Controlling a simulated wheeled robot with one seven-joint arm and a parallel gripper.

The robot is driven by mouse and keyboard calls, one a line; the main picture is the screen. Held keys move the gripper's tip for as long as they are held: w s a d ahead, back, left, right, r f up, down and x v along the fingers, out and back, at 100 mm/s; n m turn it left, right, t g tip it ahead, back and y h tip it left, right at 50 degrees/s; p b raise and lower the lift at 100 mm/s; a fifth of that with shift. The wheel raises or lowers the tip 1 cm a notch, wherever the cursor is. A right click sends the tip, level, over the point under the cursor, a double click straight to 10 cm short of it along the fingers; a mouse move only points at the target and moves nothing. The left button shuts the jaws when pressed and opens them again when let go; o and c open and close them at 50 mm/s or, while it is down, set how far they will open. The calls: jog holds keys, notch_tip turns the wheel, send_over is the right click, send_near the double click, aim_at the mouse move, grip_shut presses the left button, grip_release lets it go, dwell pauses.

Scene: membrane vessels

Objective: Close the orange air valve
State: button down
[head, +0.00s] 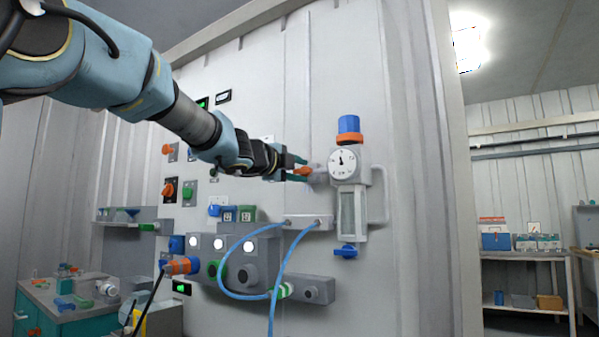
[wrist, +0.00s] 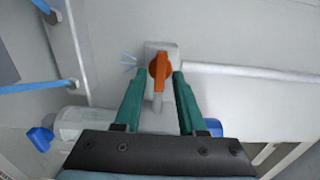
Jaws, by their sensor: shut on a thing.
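The orange air valve handle (wrist: 159,72) sits on a light grey valve block (wrist: 163,48) on the wall, just left of the gauge in the head view. In the wrist view the handle points along the picture's vertical, between the two green fingers. My gripper (wrist: 159,82) is shut on the handle, one finger at each side. In the head view my gripper (head: 298,168) reaches in from the left, and the orange handle (head: 303,171) shows between its fingertips. Part of the valve body is hidden behind the fingers.
A pressure gauge (head: 342,163) with a blue knob (head: 348,124) on top and a clear bowl below stands right of the valve. Blue hoses (head: 281,275) loop below. Other switches and knobs (head: 188,190) are on the panel to the left. A cluttered bench (head: 62,312) stands at lower left.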

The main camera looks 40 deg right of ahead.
jog(key=shift+f, duration=0.1)
jog(key=c, duration=0.9)
grip_release()
jog(key=shift+o, duration=0.2)
jog(key=b+v, duration=0.1)
jog(key=v, duration=1)
jog(key=shift+d, duration=0.1)
